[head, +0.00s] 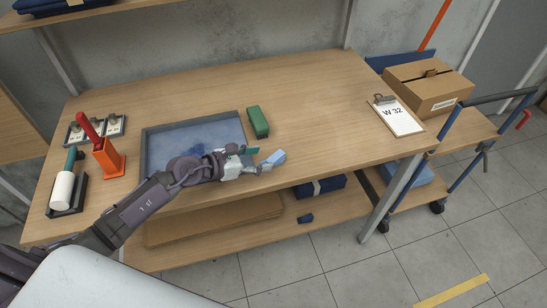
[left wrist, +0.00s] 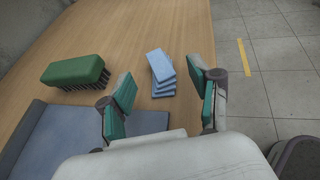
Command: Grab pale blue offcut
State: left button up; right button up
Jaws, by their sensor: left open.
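Pale blue offcuts (head: 274,158) lie near the front edge of the wooden bench, to the right of the tray. In the left wrist view they show as a small, slightly fanned stack of several flat pieces (left wrist: 160,66). My left gripper (head: 257,160) reaches over the tray's right side toward them. In the left wrist view its green-padded fingers (left wrist: 164,90) are spread and empty, with the stack ahead of the gap between them. No contact shows. My right gripper is out of view.
A green brush (head: 258,122) stands behind the offcuts, beside the blue-grey tray (head: 147,152). An orange holder (head: 108,158), white roller (head: 62,190) and dark stand are at left. A clipboard (head: 398,117) lies at right. The bench between brush and clipboard is clear.

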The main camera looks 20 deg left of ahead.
aim_at(278, 155)
pick_arm(q)
jog(key=x, duration=0.7)
jog(key=shift+w+f+p, duration=0.2)
jog(key=shift+w+p, duration=0.15)
jog(key=shift+w, duration=0.05)
jog(key=c, duration=0.9)
